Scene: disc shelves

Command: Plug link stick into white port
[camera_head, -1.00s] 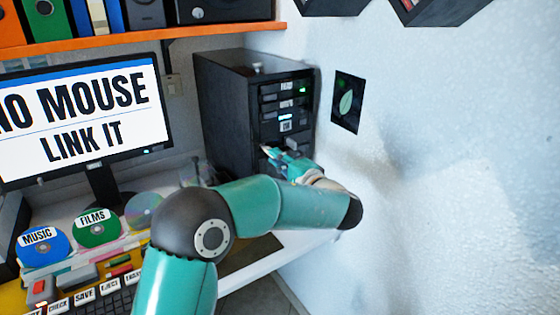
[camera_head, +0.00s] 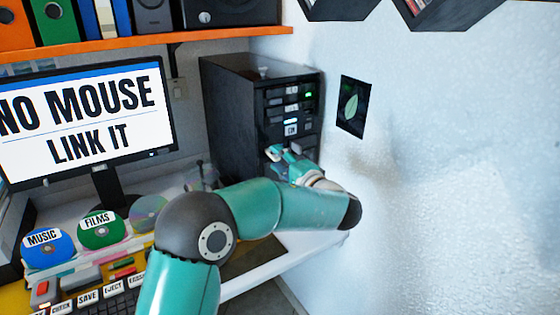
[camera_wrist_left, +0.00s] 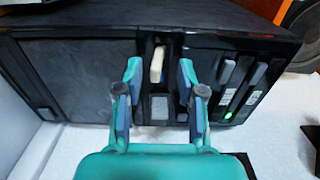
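In the left wrist view a short cream stick (camera_wrist_left: 157,64), which looks like the link stick, stands out from the dark front of the computer tower (camera_wrist_left: 75,75). My left gripper (camera_wrist_left: 158,72) is open, with one teal finger on each side of the stick and a gap on both sides. A pale grey rectangle (camera_wrist_left: 160,107) shows on the panel close to the stick; I cannot tell if it is a label or a port. No white port is clearly visible. In the head view my left gripper (camera_head: 285,151) is at the tower front (camera_head: 310,115), below a small white label (camera_head: 291,129). My right gripper is out of view.
The tower stands close to the white wall (camera_head: 430,180) on its right. A monitor (camera_head: 85,115) and discs (camera_head: 100,229) are at the left. Drive handles (camera_wrist_left: 226,72) project from the tower beside the stick. An orange shelf (camera_head: 150,43) runs above.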

